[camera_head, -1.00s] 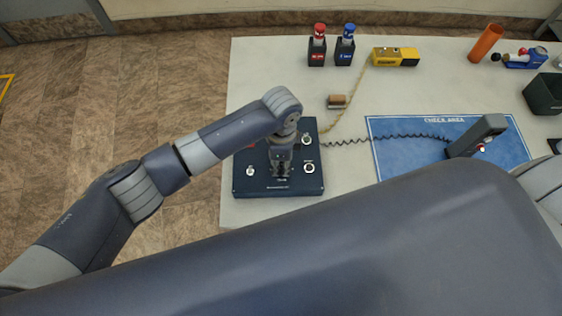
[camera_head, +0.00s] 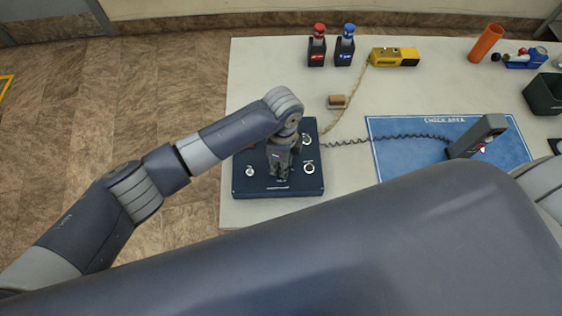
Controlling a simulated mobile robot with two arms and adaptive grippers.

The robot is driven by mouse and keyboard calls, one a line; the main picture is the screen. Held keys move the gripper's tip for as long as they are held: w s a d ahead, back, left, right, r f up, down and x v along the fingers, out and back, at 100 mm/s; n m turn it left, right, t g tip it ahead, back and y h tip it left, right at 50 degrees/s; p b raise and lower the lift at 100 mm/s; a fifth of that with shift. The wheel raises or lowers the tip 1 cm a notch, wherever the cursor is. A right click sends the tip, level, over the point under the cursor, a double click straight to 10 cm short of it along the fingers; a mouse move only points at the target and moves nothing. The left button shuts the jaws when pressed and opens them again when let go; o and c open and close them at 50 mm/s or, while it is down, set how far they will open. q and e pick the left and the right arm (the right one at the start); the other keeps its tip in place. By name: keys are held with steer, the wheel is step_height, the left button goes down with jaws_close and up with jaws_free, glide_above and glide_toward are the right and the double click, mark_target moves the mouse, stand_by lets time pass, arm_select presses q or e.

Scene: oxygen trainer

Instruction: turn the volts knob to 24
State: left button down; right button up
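The dark blue control panel (camera_head: 247,187) lies on the left part of the table, with light round knobs along its face. One knob (camera_head: 249,171) shows at the left and others at the right side (camera_head: 309,169) and upper right (camera_head: 306,140). My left gripper (camera_head: 279,174) points down over the middle of the panel. It covers whatever is under it, so I cannot tell which knob is there, whether it touches it, or whether its fingers are shut. The knob labels are too small to read. My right gripper is not in view.
A blue check-area mat (camera_head: 400,160) with a grey handset (camera_head: 478,137) on a coiled cord lies to the right. A brown block (camera_head: 337,102), a yellow device (camera_head: 396,57), red-topped (camera_head: 317,50) and blue-topped (camera_head: 345,50) bottles and an orange tube (camera_head: 486,43) stand farther back.

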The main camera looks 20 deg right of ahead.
arm_select(q)
steer(key=c, duration=1.3)
jaws_free()
steer(key=shift+c, duration=0.2)
step_height(320, 180, up, 12)
steer(key=shift+w+d, duration=0.2)
